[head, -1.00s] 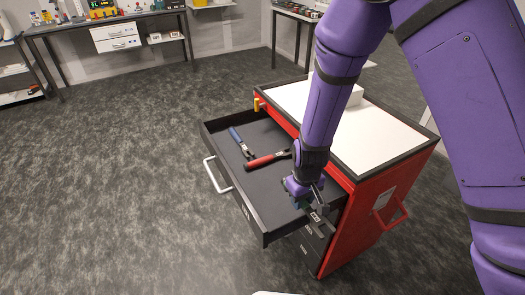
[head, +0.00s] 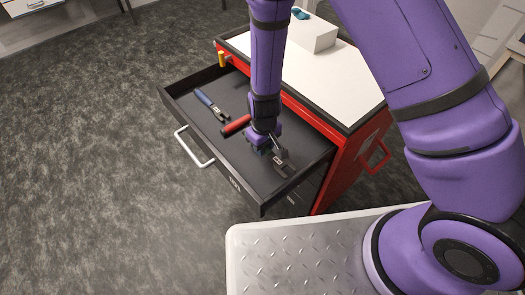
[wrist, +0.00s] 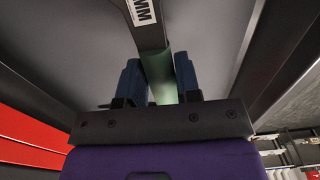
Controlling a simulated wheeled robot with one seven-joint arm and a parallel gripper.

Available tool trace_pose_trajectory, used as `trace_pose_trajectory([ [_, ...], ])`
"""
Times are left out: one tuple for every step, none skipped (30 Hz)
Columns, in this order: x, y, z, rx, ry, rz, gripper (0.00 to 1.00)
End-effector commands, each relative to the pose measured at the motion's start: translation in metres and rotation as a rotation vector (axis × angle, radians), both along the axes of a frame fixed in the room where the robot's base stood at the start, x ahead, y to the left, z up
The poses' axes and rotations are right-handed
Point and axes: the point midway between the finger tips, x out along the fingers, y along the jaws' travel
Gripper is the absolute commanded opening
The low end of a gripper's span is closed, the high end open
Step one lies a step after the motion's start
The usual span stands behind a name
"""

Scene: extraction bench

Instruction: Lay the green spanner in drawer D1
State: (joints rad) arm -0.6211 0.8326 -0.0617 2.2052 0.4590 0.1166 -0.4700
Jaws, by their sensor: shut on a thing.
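My gripper (head: 268,151) is over the right part of the open drawer (head: 215,165), inside its walls in the head view. It is shut on the green spanner (head: 281,161), whose dark head points towards the drawer's right end. In the wrist view the spanner's green shaft (wrist: 160,78) runs between the two blue fingers, with a white label on its dark head. The grey drawer floor shows behind it. I cannot tell whether the spanner touches the floor. The label on the drawer front is too small to read.
The red cabinet (head: 345,160) has a white top with a white box (head: 312,36).

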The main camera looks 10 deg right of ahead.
Motion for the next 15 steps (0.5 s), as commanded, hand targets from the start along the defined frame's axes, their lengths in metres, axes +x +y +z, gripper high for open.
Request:
trace_pose_trajectory([
  [0.000,0.000,-0.002,0.000,0.000,0.000,0.01],
  [0.000,0.000,-0.004,-0.001,0.001,0.000,0.01],
  [0.000,0.000,-0.007,-0.001,0.002,0.001,0.01],
  [0.000,0.000,-0.009,-0.002,0.002,0.001,0.01],
  [-0.001,0.000,-0.013,-0.002,0.002,0.001,0.01],
  [-0.001,0.000,-0.017,-0.002,0.002,0.001,0.01],
  [-0.001,-0.001,-0.022,-0.001,0.003,0.000,0.01],
  [-0.001,0.000,-0.026,-0.001,0.004,0.000,0.01],
  [-0.001,0.000,-0.031,-0.001,0.004,-0.001,0.01],
  [-0.001,-0.001,-0.035,-0.001,0.003,-0.001,0.01],
  [0.000,-0.001,-0.038,-0.001,0.002,-0.001,0.01],
  [0.000,0.000,-0.041,-0.001,0.001,0.000,0.01],
  [0.000,0.000,-0.042,-0.001,0.001,0.000,0.01],
  [0.000,0.000,-0.043,-0.001,0.001,0.001,0.01],
  [0.000,0.000,-0.043,0.000,0.000,0.001,0.01],
])
